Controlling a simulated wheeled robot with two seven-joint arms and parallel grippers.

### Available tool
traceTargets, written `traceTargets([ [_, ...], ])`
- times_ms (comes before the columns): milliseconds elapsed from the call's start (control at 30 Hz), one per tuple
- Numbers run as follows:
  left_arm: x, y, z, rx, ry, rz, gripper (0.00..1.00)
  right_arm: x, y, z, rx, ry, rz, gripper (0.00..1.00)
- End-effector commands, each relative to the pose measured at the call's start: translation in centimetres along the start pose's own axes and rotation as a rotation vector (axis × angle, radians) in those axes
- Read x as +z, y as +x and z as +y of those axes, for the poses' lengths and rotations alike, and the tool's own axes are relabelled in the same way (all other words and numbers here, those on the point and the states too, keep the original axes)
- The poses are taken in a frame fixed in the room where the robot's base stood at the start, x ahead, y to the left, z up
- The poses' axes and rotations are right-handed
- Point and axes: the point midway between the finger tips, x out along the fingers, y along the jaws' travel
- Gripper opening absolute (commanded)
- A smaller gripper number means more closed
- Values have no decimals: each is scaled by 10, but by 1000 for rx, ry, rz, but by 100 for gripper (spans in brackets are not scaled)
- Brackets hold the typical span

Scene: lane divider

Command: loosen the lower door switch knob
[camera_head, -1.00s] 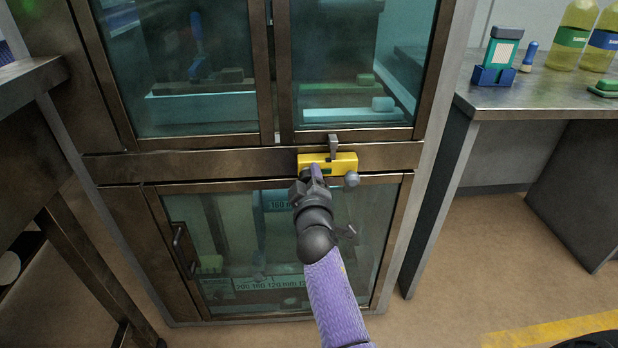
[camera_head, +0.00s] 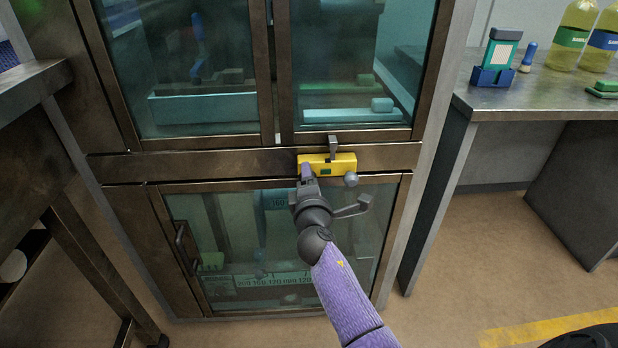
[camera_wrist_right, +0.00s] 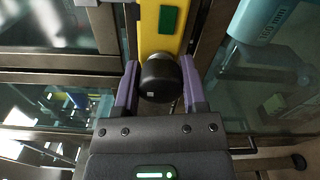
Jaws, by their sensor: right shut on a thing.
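A yellow switch box (camera_head: 342,163) is mounted on the brown crossbar between the upper and lower glass doors of the cabinet. A green patch marks its face, and it also shows in the wrist view (camera_wrist_right: 160,45). My right gripper (camera_head: 307,172) is at the box's left end and hides that part in the head view. In the wrist view a dark round knob (camera_wrist_right: 161,78) sits between the purple fingers of my right gripper (camera_wrist_right: 161,88), which is shut on it. The lower door (camera_head: 230,235) is flush in its frame. My left gripper is not in view.
A grey lever (camera_head: 333,147) stands above the box and a grey ball (camera_head: 351,179) is at its lower right. A pull handle (camera_head: 184,248) is on the lower door's left side. Benches flank the cabinet; the right bench (camera_head: 495,100) holds bottles.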

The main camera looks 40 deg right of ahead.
Motion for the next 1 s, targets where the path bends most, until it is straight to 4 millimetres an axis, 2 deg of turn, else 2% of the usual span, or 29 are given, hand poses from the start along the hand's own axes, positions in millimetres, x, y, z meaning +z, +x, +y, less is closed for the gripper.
traceTargets([
  [300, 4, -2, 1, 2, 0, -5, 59, 1, 0, 1, 1, -75, -2, 0],
  [733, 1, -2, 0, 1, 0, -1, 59, 1, 0, 1, 2, -81, -2, 0],
  [767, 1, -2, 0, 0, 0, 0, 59, 1, 0, 1, 2, -81, -2, 56],
  [900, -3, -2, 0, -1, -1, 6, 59, 1, 0, 1, 1, -81, -1, 86],
  [933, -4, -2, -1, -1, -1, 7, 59, 1, 0, 1, 1, -81, -1, 90],
  [1000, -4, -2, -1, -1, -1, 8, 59, 0, 0, 1, 1, -81, -1, 90],
])
